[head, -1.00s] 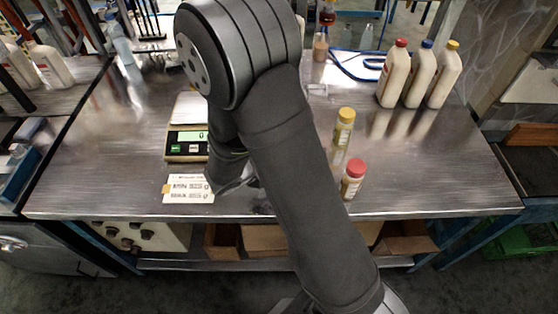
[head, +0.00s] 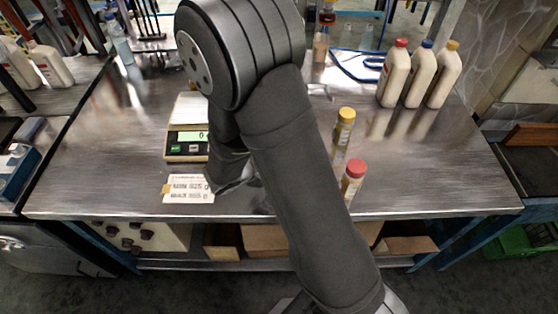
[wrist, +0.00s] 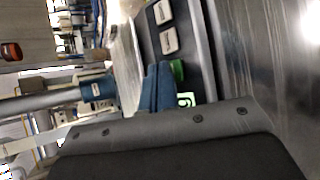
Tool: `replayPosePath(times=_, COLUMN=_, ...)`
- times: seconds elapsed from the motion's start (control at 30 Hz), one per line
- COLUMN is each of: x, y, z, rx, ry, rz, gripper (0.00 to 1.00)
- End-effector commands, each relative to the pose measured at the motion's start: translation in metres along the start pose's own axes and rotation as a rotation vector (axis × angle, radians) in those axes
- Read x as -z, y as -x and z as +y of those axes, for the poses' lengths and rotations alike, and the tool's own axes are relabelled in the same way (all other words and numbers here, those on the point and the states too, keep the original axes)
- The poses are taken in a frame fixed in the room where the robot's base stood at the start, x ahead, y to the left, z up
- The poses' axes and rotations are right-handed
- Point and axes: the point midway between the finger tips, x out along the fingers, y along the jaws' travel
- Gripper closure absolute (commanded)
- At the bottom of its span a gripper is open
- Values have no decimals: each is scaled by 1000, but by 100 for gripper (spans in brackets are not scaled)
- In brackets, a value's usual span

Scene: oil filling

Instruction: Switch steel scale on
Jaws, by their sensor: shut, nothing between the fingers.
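The steel scale (head: 187,152) stands at the left front of the steel bench, with its pale weighing plate (head: 189,108) behind the front panel. Its green display (head: 190,136) is lit and shows a 0. The wrist view shows its dark front panel with a green button (wrist: 178,70), grey buttons (wrist: 166,28) and part of the lit display (wrist: 186,100). My gripper (wrist: 158,84) is shut and empty, its blue fingertips right beside the green button. I cannot tell whether they touch it.
A white printed card (head: 186,188) lies in front of the scale. A yellow-capped bottle (head: 343,132) and a red-capped bottle (head: 352,180) stand right of my arm. Several white bottles (head: 422,76) stand at the back right. The right front of the bench is clear.

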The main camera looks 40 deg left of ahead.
Motion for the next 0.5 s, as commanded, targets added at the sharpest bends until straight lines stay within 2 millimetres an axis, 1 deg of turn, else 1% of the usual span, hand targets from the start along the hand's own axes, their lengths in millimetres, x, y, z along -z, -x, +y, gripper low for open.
replayPosePath(times=0.1, x=-2, y=3, z=2, rx=0, ry=0, rz=0, gripper=100)
replayPosePath(times=0.37, x=-2, y=3, z=2, rx=0, ry=1, rz=0, gripper=100)
replayPosePath(times=0.5, x=-6, y=8, z=6, rx=-2, ry=0, rz=1, gripper=100)
